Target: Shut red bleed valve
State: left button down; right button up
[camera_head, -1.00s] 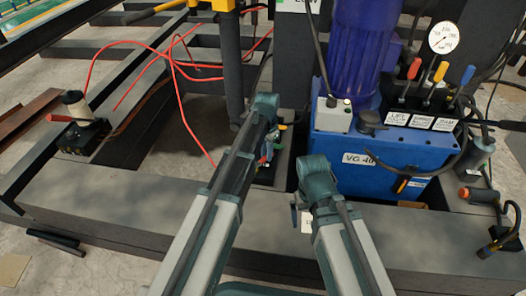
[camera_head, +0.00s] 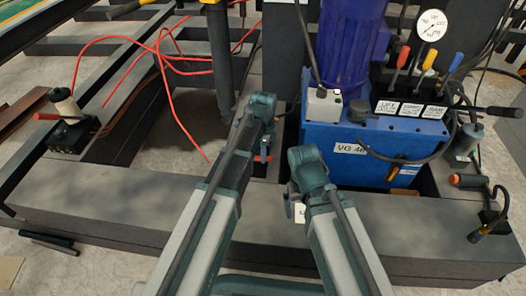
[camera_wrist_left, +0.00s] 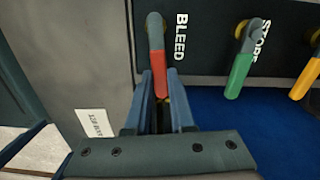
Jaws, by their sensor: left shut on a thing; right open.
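The red bleed valve handle (camera_wrist_left: 158,62) hangs straight down from its pivot, beside the white BLEED label (camera_wrist_left: 181,37) in the left wrist view. My left gripper (camera_wrist_left: 160,76) is shut on this handle, with one finger on each side of its lower part. In the head view my left gripper (camera_head: 262,155) is low between the beam and the blue power unit, mostly behind my arm; a bit of red shows there. My right gripper (camera_head: 298,211) is open, partly hidden by its own wrist, above the front beam and apart from the valve.
A green handle (camera_wrist_left: 240,72) and a yellow handle (camera_wrist_left: 305,78) sit right of the red one. The blue power unit (camera_head: 335,165) stands behind my right arm. Red hoses (camera_head: 173,100) loop at the left. The grey front beam (camera_head: 110,205) crosses below my arms.

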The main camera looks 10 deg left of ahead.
pick_arm(q)
jog(key=shift+s+m, duration=0.35)
jog(key=shift+m, duration=0.35)
jog(key=c, duration=0.8)
grip_release()
jog(key=shift+o, duration=0.2)
jog(key=shift+r, duration=0.1)
pick_arm(e)
jog(key=shift+r, duration=0.1)
pick_arm(q)
notch_tip(320, 180, up, 14)
jog(key=p, duration=1.3)
jog(key=shift+f+p, duration=0.2)
jog(key=shift+p, duration=0.2)
pick_arm(e)
notch_tip(320, 180, up, 14)
jog(key=shift+f, duration=0.2)
pick_arm(q)
jog(key=shift+s, duration=0.1)
